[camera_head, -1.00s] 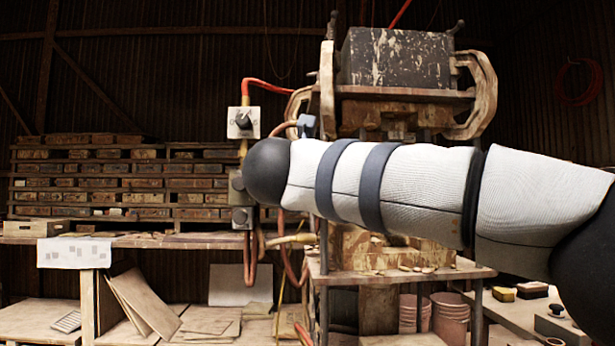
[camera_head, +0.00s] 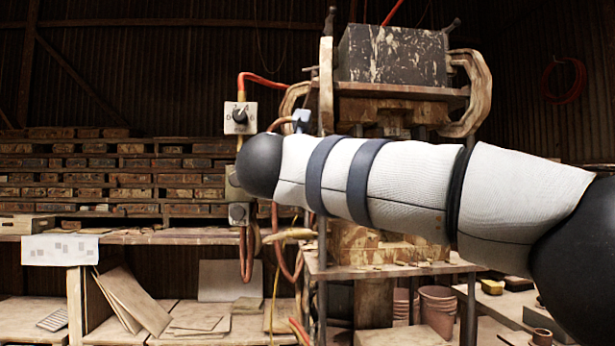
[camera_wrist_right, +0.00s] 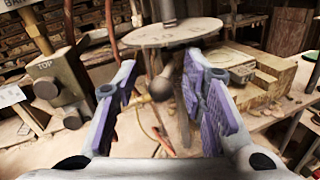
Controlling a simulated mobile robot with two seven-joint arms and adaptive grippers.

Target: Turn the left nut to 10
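In the right wrist view my right gripper (camera_wrist_right: 160,76) is open, its two purple-padded fingers apart. Between and beyond the fingers show a dark round knob (camera_wrist_right: 160,88) and a pale round disc (camera_wrist_right: 172,33) with faint marks on its rim. I cannot tell whether the fingers touch the knob, nor whether it belongs to the left nut; no 10 is readable. In the head view the press (camera_head: 390,90) stands in the middle, partly hidden behind my arm. My right gripper is hidden there, and my left gripper is out of view.
A switch box (camera_head: 240,118) with a black knob hangs left of the press. A valve block marked TOP (camera_wrist_right: 48,82) is close on the left of the wrist view. Stacked tiles (camera_head: 100,180) fill the back left. Pots (camera_head: 438,310) stand below the press on the right.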

